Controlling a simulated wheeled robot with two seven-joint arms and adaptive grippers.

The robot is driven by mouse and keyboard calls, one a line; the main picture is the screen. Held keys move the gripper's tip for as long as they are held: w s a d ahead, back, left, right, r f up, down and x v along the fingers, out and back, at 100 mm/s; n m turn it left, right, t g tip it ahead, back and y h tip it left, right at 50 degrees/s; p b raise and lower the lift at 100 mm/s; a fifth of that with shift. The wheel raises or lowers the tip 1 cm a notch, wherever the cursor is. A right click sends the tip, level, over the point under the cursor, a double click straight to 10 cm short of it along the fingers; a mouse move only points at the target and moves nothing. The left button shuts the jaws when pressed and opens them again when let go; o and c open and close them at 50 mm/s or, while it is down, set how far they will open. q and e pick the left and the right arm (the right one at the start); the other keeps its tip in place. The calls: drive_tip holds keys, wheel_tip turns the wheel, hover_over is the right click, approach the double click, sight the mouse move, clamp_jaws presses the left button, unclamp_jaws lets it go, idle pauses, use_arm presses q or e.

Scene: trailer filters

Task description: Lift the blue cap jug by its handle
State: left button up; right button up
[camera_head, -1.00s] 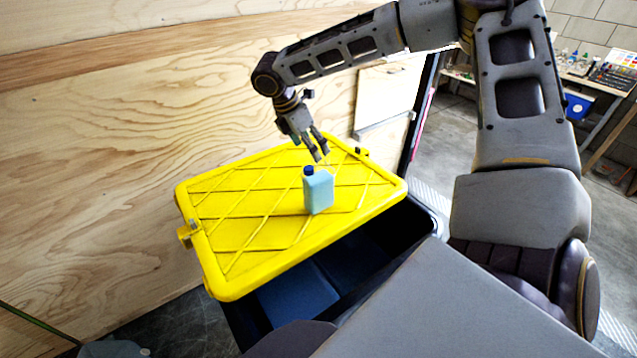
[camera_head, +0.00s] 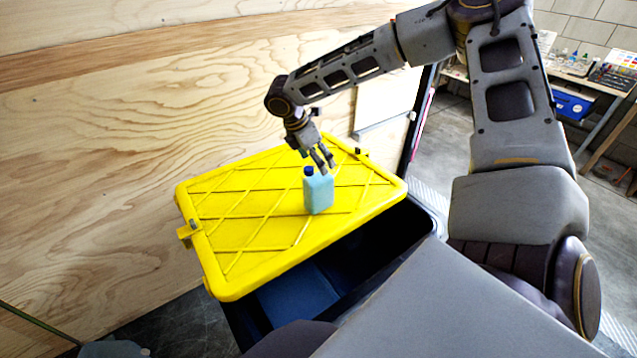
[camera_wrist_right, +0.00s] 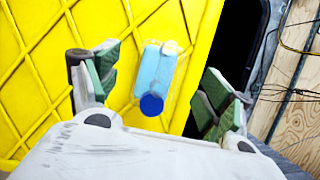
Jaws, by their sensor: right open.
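The light blue jug (camera_head: 319,193) with a dark blue cap stands upright on the yellow lid (camera_head: 245,245) of a dark bin. Its handle is hard to make out in the head view. My right gripper (camera_head: 322,163) is just above and behind the jug, pointing down. In the right wrist view the jug (camera_wrist_right: 157,70) lies between the two spread fingers of my right gripper (camera_wrist_right: 160,88), its blue cap toward the palm. The fingers are open and appear clear of it on both sides. My left gripper is not in view.
The dark bin (camera_head: 405,225) is partly uncovered along the lid's right side. A plywood wall (camera_head: 90,130) stands behind and left of the lid. The lid around the jug is bare. A bench with small items (camera_head: 585,75) is far right.

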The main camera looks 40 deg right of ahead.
sight(318, 184)
drive_tip(key=x, duration=0.3)
drive_tip(key=shift+s+d+f, duration=0.1)
drive_tip(key=shift+f, duration=0.2)
drive_tip(key=shift+d+f, duration=0.1)
drive_tip(key=shift+f, duration=0.15)
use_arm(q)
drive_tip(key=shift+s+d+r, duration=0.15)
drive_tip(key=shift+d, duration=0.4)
use_arm(e)
drive_tip(key=shift+c, duration=0.2)
drive_tip(key=shift+r, duration=0.1)
clamp_jaws()
